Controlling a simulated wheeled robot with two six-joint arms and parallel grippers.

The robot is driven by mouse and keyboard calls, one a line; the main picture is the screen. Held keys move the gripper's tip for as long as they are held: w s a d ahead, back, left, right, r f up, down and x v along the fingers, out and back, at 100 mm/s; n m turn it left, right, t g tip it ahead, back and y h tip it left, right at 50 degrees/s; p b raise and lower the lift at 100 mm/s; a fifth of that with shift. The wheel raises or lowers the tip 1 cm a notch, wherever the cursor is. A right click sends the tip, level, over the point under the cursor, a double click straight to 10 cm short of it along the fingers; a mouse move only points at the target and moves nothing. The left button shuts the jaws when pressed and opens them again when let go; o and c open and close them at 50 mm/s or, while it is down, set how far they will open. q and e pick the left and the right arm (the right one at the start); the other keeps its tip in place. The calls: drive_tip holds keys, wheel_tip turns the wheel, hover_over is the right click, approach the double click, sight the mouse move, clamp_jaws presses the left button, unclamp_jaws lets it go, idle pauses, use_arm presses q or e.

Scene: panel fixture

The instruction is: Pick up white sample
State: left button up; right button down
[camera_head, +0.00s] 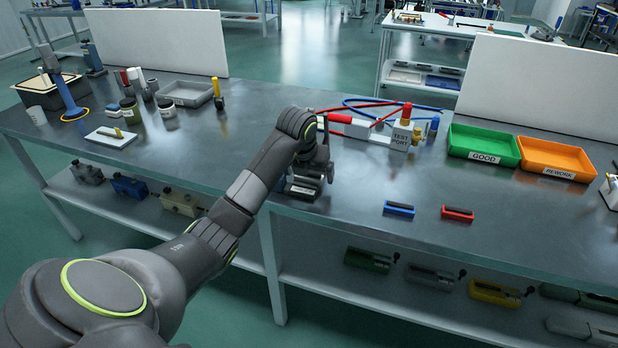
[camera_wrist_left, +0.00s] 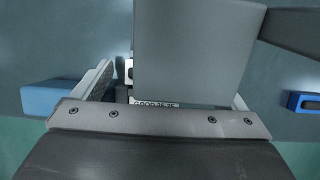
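My left gripper (camera_head: 312,172) is low over the front middle of the bench, pointing down. In the left wrist view its two fingers (camera_wrist_left: 170,98) stand wide apart. A large plain grey block fills the middle of that view, and I cannot tell whether the fingers touch it. Below its edge is a white strip with small print (camera_wrist_left: 155,104). In the head view a small grey item with a pale front (camera_head: 302,188) lies right under the gripper, mostly hidden. I cannot tell for sure whether it is the white sample. My right gripper is out of view.
A blue sample (camera_head: 399,209) and a red sample (camera_head: 457,213) lie to the right. Behind are the test port (camera_head: 401,137) with hoses, a green GOOD tray (camera_head: 484,145) and an orange REWORK tray (camera_head: 556,158). Jars and a grey tray (camera_head: 186,93) stand left. The bench's front edge is close.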

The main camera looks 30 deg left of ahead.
sight(308, 178)
use_arm(q)
drive_tip(key=c, duration=1)
drive_tip(key=shift+c, duration=0.2)
drive_tip(key=shift+r, duration=0.15)
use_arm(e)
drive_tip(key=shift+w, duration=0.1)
use_arm(q)
drive_tip(key=shift+r, duration=0.65)
drive_tip(key=shift+w+b+v, duration=0.2)
drive_tip(key=shift+b+v, duration=0.1)
drive_tip(key=shift+v, duration=0.7)
drive_tip(key=s, duration=0.2)
drive_tip(key=s+d, duration=0.1)
drive_tip(key=s, duration=0.1)
drive_tip(key=s+d, duration=0.1)
drive_tip(key=s, duration=0.2)
drive_tip(key=shift+s, duration=0.1)
drive_tip(key=s+d+p, duration=0.2)
drive_tip(key=s+p, duration=0.4)
drive_tip(key=s, duration=0.3)
drive_tip(key=shift+s+d, duration=0.35)
drive_tip(key=shift+s, duration=0.05)
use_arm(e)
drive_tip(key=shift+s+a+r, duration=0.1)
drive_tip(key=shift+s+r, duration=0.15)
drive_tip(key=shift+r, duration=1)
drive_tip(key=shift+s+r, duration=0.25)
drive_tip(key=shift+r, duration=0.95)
